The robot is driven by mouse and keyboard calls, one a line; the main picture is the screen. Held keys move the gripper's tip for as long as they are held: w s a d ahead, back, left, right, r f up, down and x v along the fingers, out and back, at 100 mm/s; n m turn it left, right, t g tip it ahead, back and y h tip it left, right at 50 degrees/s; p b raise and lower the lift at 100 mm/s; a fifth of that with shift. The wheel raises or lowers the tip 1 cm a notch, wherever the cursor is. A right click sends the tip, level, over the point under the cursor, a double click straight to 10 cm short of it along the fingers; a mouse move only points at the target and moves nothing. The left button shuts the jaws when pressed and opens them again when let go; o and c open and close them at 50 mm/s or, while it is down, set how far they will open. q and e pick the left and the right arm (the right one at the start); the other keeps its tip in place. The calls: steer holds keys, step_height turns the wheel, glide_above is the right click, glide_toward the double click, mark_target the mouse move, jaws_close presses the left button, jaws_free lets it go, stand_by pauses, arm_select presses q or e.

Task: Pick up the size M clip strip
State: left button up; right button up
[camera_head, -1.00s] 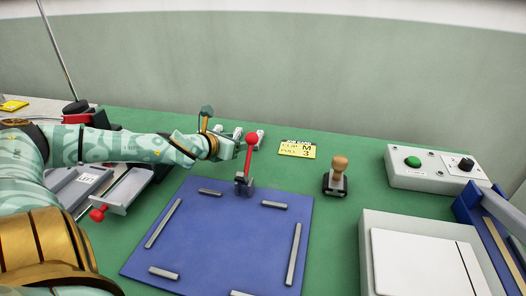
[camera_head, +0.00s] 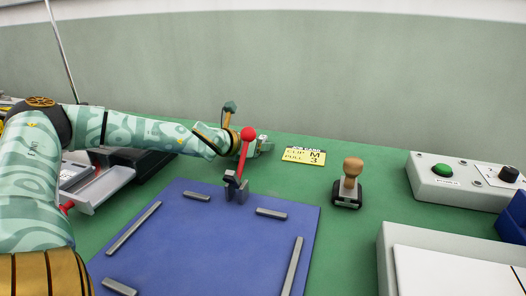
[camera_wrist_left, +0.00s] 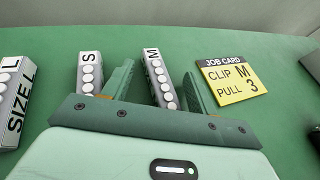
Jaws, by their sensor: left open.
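The size M clip strip (camera_wrist_left: 158,76) is a grey bar with a row of white round clips and an M on its far end. In the left wrist view it lies on the green table between the two fingers of my open left gripper (camera_wrist_left: 159,71), nearer the right finger. I cannot tell whether a finger touches it. The size S strip (camera_wrist_left: 90,72) lies left of the left finger, and the size L strip (camera_wrist_left: 15,100) is at the far left. In the head view my left gripper (camera_head: 254,148) is behind the red-knobbed lever and hides most of the strips. My right gripper is not in view.
The job card (camera_head: 304,156) reads clip M, pull 3. A red-knobbed lever (camera_head: 247,134) stands at the back of the blue plate (camera_head: 200,250). A wooden-handled stamp (camera_head: 352,170) and a control box with a green button (camera_head: 442,170) are to the right.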

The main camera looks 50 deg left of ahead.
arm_select(q)
steer(key=shift+s+r, duration=0.1)
steer(key=shift+r, duration=0.05)
steer(key=shift+c, duration=0.9)
jaws_close()
